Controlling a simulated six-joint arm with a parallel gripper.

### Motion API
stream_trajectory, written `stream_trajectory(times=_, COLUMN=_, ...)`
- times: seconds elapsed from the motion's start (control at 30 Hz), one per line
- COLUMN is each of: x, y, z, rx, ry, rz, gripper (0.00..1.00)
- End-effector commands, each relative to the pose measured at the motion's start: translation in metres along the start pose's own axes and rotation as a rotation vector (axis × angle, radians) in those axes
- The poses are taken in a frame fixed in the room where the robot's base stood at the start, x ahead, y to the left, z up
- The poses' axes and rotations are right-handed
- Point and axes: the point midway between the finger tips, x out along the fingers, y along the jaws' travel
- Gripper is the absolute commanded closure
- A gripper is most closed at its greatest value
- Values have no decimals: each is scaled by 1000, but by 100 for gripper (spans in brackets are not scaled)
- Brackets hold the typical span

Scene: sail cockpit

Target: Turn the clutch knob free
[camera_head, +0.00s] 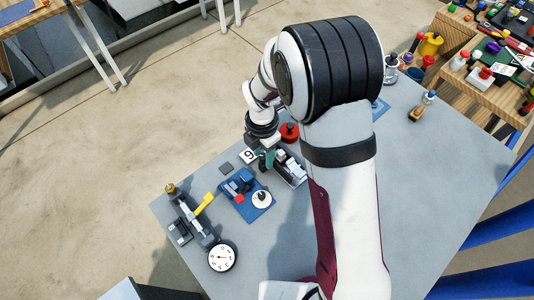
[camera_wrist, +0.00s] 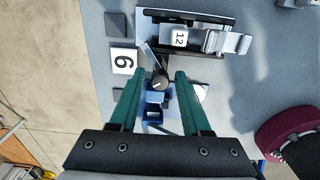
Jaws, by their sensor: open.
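A dark round knob (camera_wrist: 160,80), which looks like the clutch knob, shows in the wrist view with a small light mark on its face. A grey lever (camera_wrist: 150,57) sticks out from beside it toward the upper left. My gripper (camera_wrist: 160,75) is open; its two green fingers lie to the left and right of the knob, with a gap on each side. I cannot tell how far the fingertips are above it. In the head view my gripper (camera_head: 268,160) points down beside a black and grey device (camera_head: 290,168); the knob is not clear there.
A white tile marked 12 (camera_wrist: 179,38) sits on the device, and a tile marked 6 (camera_wrist: 123,61) lies to its left. A blue board (camera_head: 237,205), a clock (camera_head: 222,257), a yellow-handled device (camera_head: 203,204) and a red round object (camera_head: 289,132) stand nearby.

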Motion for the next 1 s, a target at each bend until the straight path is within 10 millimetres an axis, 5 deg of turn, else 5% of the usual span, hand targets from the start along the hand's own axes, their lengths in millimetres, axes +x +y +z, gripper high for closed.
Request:
stream_trajectory(times=0.47, x=11, y=0, z=0, rx=36, ry=0, rz=0, gripper=52)
stream_trajectory(times=1.0, x=11, y=-2, z=1, rx=959, ry=-2, rz=-3, gripper=52)
